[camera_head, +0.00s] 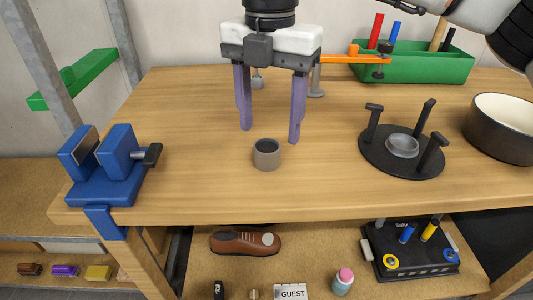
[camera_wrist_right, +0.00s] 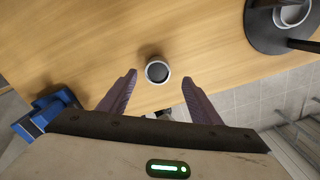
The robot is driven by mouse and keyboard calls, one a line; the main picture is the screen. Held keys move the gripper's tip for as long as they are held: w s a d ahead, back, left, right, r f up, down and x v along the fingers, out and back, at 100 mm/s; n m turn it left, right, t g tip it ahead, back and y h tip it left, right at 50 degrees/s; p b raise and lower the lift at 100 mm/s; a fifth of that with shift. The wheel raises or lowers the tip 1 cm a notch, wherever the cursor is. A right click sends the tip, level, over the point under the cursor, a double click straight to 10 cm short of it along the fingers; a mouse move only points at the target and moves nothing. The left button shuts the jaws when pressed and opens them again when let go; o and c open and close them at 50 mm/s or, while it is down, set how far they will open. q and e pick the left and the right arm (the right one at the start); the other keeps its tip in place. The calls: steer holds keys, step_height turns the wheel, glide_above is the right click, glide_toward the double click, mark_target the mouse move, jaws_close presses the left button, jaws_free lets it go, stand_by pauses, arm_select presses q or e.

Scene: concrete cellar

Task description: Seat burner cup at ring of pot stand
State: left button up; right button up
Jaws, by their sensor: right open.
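The burner cup (camera_head: 267,158), a small grey-brown cup with a dark inside, stands upright on the wooden bench. My right gripper (camera_head: 270,134) points down with its two purple fingers spread, just behind the cup in the head view; nothing is held. In the right wrist view the cup (camera_wrist_right: 158,72) shows between the fingertips (camera_wrist_right: 159,77), apart from both. The pot stand (camera_head: 375,160) is a black disc with three upright posts, to the right of the cup. Its grey ring (camera_head: 403,146) sits at the middle and looks empty. My left gripper is out of view.
A blue vise (camera_head: 102,185) is clamped at the bench's left front corner. A dark pot (camera_head: 497,145) stands right of the pot stand. A green bin (camera_head: 425,68) and an orange clamp (camera_head: 352,58) are at the back. Bench between cup and stand is clear.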

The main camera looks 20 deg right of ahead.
mark_target(267, 145)
step_height(267, 145, down, 6)
steer(key=shift+w+a+r, duration=0.1)
steer(key=shift+a, duration=0.05)
steer(key=shift+c, duration=0.2)
steer(key=c, duration=1.1)
